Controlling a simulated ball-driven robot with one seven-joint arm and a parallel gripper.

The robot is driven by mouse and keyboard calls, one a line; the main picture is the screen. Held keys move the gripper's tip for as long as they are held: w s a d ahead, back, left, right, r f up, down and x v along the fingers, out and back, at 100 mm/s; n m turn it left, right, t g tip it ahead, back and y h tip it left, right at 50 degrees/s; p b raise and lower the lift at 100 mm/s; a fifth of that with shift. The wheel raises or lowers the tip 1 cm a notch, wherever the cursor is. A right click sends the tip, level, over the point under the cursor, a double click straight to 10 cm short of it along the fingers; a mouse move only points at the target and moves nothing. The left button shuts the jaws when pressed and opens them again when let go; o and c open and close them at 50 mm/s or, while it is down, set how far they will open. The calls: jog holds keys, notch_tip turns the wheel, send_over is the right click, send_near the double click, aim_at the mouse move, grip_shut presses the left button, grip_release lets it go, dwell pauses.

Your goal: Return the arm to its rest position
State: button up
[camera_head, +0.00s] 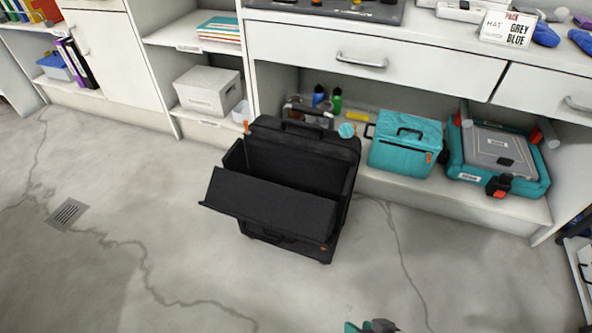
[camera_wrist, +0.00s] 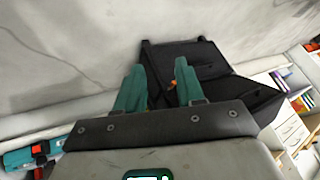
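My gripper (camera_wrist: 159,70) shows in the wrist view with its two teal fingers apart and nothing between them. In the head view only a small teal and dark part of my gripper (camera_head: 372,326) shows at the bottom edge, over the floor. The rest of my arm is hidden there. In the head view, the gripper is below and apart from an open black case (camera_head: 272,206) on the floor. The case also shows beyond the fingers in the wrist view (camera_wrist: 215,68).
A white shelf unit (camera_head: 375,52) runs along the back. Its low shelf holds a teal bag (camera_head: 405,150), a grey-and-teal toolbox (camera_head: 497,152) and a white box (camera_head: 208,92). A floor drain (camera_head: 66,214) lies at left. Floor around the case's front is clear.

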jog(key=s+d+r+g+h+p, duration=0.1)
jog(key=s+d+r+g+h, duration=0.4)
jog(key=s+d, duration=0.75)
notch_tip(320, 180, up, 38)
jog(key=y+p, duration=0.1)
jog(key=p, duration=3.6)
jog(key=shift+w+d+f, duration=0.25)
jog(key=shift+w, duration=0.15)
